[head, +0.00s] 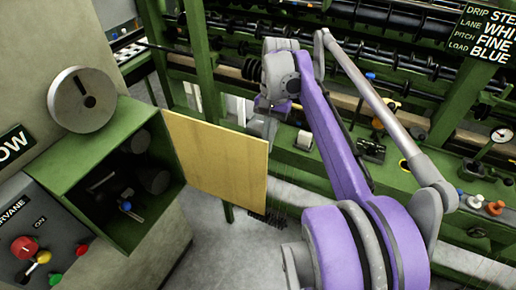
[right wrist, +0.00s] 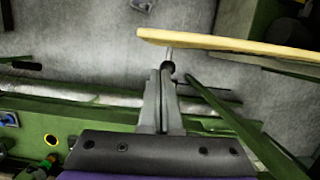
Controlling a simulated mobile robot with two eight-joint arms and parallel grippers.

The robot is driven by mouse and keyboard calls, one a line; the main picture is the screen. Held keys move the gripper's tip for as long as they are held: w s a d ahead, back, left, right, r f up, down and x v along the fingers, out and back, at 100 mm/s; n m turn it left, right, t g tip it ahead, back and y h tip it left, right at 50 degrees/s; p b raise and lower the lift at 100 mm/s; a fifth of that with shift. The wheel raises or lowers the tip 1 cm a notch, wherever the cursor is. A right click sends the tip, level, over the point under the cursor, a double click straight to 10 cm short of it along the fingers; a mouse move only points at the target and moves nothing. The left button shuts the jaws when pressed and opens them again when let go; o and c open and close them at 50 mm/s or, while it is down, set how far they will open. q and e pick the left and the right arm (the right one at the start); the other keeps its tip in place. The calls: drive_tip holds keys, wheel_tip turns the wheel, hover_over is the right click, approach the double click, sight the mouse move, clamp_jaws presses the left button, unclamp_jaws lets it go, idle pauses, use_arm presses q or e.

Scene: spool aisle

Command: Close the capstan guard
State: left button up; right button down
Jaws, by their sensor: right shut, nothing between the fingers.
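The capstan guard (head: 222,160) is a flat yellow panel standing open at the right edge of the green box (head: 75,165). The box's front is uncovered, with dark rollers (head: 150,175) inside. In the right wrist view the guard (right wrist: 235,43) is seen nearly edge-on. A dark round knob (right wrist: 168,67) on a thin metal stem stands out from it, beside the fingertips. My right gripper (right wrist: 159,75) is shut and empty, its tips close to the knob; I cannot tell whether they touch. In the head view the guard hides the knob. My left gripper is not in view.
A control panel with red, yellow and green knobs (head: 35,255) is at lower left. A grey disc (head: 82,100) stands above the box. Green machine frames and a bench (head: 405,180) lie behind my right arm.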

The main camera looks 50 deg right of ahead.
sight(265, 170)
drive_tip(key=x, duration=0.9)
drive_tip(key=shift+s, duration=0.4)
drive_tip(key=shift+a+r, duration=0.1)
